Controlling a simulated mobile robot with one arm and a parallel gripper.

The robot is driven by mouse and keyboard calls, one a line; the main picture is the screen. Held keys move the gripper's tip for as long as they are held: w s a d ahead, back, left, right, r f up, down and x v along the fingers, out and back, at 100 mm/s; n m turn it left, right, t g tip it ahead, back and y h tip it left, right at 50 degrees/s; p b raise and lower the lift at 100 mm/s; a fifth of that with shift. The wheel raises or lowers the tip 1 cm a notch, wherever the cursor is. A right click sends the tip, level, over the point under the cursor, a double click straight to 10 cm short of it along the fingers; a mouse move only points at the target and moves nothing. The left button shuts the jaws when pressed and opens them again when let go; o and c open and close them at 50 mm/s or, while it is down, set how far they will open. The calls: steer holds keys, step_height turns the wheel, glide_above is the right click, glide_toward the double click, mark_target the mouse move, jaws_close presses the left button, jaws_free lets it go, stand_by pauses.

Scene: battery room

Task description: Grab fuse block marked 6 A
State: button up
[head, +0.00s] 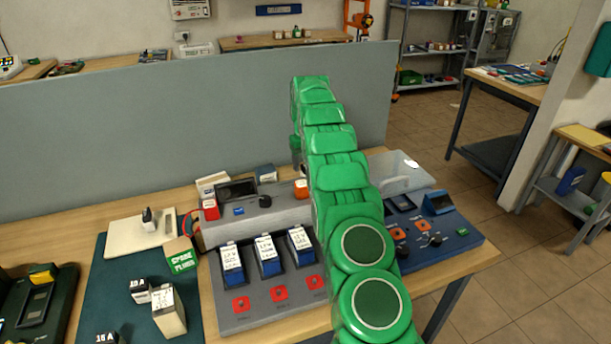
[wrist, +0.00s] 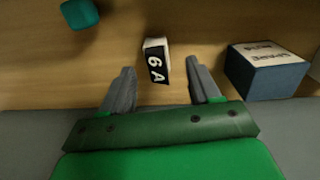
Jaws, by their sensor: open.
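The fuse block marked 6 A (wrist: 155,62) shows in the wrist view, a small white block with a black label reading "6 A". It rests on the wooden table top, just beyond and between the fingertips. My gripper (wrist: 161,84) is open, with one grey finger on each side and nothing held. The fingers look apart from the block. In the head view my green arm reaches over the table, and the gripper and the 6 A block are hidden behind it or the grey console.
A blue box with a white labelled top (wrist: 266,70) stands close to the right finger. A teal block (wrist: 80,13) lies at the upper left. In the head view, a grey console (head: 262,300) with several blue batteries and a grey partition (head: 150,130) flank my arm.

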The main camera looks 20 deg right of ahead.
steer(key=shift+d+f, duration=0.15)
steer(key=shift+f, duration=2.5)
steer(key=c, duration=1.1)
